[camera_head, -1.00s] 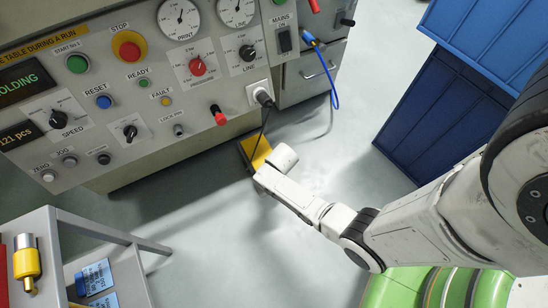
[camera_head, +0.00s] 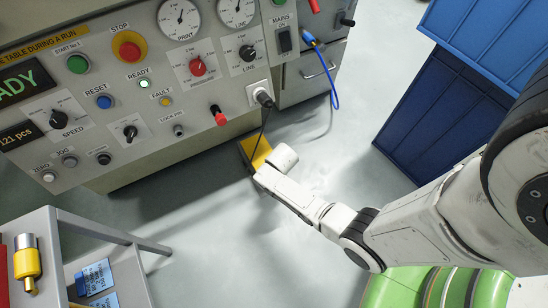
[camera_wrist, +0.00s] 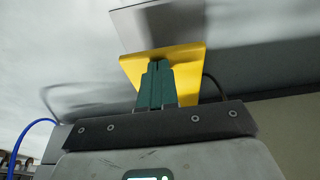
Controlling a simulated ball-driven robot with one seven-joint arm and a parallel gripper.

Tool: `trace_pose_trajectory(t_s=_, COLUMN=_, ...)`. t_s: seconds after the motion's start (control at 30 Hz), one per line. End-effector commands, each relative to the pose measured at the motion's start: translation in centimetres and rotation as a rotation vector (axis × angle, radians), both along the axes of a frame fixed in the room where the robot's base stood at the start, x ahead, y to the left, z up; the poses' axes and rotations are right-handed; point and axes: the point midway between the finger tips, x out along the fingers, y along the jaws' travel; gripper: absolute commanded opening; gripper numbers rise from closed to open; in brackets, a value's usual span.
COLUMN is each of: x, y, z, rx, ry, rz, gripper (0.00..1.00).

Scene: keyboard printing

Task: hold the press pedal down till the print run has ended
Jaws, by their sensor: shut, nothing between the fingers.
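The yellow press pedal (camera_head: 259,151) is on the floor at the foot of the machine, partly hidden by my arm in the head view. In the wrist view the pedal (camera_wrist: 186,60) lies under my gripper (camera_wrist: 158,68), whose dark green fingers are together with nothing between them. The fingertips overlap the yellow plate and seem to touch it; how far it is pressed I cannot tell. The machine's display (camera_head: 28,84) shows letters ending in "ADY", and the green READY lamp (camera_head: 144,84) is lit. The counter (camera_head: 17,136) reads 121 pcs.
The control panel has a red STOP button (camera_head: 129,47) and a black cable (camera_head: 263,122) hanging near the pedal. Blue crates (camera_head: 428,110) stand at the right. A grey cart (camera_head: 100,232) is at the lower left. The floor between is clear.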

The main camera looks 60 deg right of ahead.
Motion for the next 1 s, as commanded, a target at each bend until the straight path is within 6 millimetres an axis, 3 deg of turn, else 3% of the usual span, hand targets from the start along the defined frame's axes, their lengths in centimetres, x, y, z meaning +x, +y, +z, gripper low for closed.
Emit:
trace_pose_trajectory(t_s=0.03, x=-0.7, y=0.5, z=-0.5, rx=0.013, ry=0.014, rz=-0.001, gripper=0.0)
trace_pose_trajectory(t_s=0.17, x=-0.6, y=0.3, z=1.0, rx=0.011, ry=0.013, rz=0.0, gripper=0.0)
trace_pose_trajectory(t_s=0.4, x=-0.1, y=-0.3, z=4.9, rx=0.003, ry=0.005, rz=0.0, gripper=0.0)
trace_pose_trajectory(t_s=0.8, x=-2.5, y=1.4, z=11.7, rx=0.001, ry=0.0, rz=0.001, gripper=0.0)
trace_pose_trajectory(t_s=1.0, x=-3.1, y=1.8, z=13.0, rx=0.0, ry=0.0, rz=0.0, gripper=0.0)
